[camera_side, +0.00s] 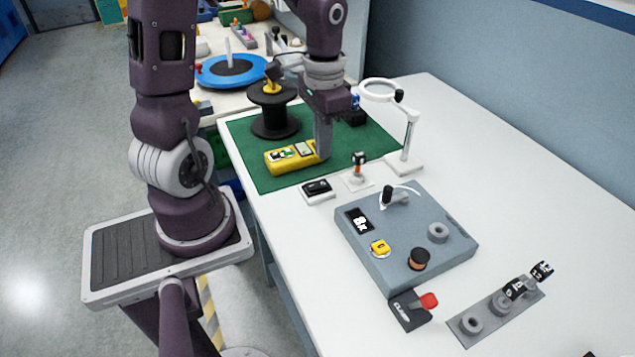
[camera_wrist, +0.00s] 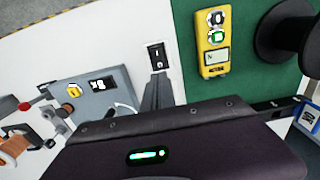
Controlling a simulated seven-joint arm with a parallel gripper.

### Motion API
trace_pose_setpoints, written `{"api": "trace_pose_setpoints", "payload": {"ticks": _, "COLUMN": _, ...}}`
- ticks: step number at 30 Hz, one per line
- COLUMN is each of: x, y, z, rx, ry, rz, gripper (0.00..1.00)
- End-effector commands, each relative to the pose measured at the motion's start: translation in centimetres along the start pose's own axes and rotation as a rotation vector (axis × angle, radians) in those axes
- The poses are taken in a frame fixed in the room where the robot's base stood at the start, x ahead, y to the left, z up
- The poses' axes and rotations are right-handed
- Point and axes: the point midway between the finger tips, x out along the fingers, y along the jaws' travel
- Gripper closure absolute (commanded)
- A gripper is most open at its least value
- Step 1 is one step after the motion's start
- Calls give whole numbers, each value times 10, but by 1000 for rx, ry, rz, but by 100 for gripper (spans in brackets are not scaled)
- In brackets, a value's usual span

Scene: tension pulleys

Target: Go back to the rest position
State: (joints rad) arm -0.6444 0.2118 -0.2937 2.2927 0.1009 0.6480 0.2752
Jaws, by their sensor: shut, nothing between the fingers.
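My gripper (camera_side: 323,154) is shut and empty, pointing down over the edge of the green mat (camera_side: 255,150). In the side view its fingers overlap the right end of a yellow meter (camera_side: 280,160). In the wrist view the shut fingers (camera_wrist: 158,80) show just below a black rocker switch (camera_wrist: 156,55), and the yellow meter (camera_wrist: 213,40) is to their right, apart.
A magnifier on a stand (camera_side: 409,140) is right of my gripper, and a black spool (camera_side: 273,110) stands behind left. A red-handled clamp (camera_side: 412,308) and a rail with pulleys (camera_side: 495,318) are at the front. The table's right side (camera_side: 530,190) is clear.

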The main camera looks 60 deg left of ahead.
Motion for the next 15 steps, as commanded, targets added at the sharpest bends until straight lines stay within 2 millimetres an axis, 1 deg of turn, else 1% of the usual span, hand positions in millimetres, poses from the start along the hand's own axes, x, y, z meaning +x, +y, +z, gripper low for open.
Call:
{"api": "trace_pose_setpoints", "payload": {"ticks": 3, "x": 0, "y": 0, "z": 0, "rx": 1, "ry": 1, "rz": -1, "gripper": 100}}
{"api": "trace_pose_setpoints", "payload": {"ticks": 5, "x": -7, "y": 4, "z": 1, "rx": 3, "ry": 14, "rz": -16, "gripper": 100}}
{"api": "trace_pose_setpoints", "payload": {"ticks": 8, "x": -39, "y": 22, "z": 11, "rx": 11, "ry": 84, "rz": -77, "gripper": 100}}
{"api": "trace_pose_setpoints", "payload": {"ticks": 9, "x": -56, "y": 33, "z": 19, "rx": 11, "ry": 131, "rz": -100, "gripper": 100}}
{"api": "trace_pose_setpoints", "payload": {"ticks": 11, "x": -79, "y": 51, "z": 34, "rx": 9, "ry": 210, "rz": -117, "gripper": 100}}
{"api": "trace_pose_setpoints", "payload": {"ticks": 12, "x": -92, "y": 62, "z": 46, "rx": 7, "ry": 263, "rz": -117, "gripper": 100}}
{"api": "trace_pose_setpoints", "payload": {"ticks": 15, "x": -115, "y": 84, "z": 76, "rx": 2, "ry": 380, "rz": -80, "gripper": 100}}
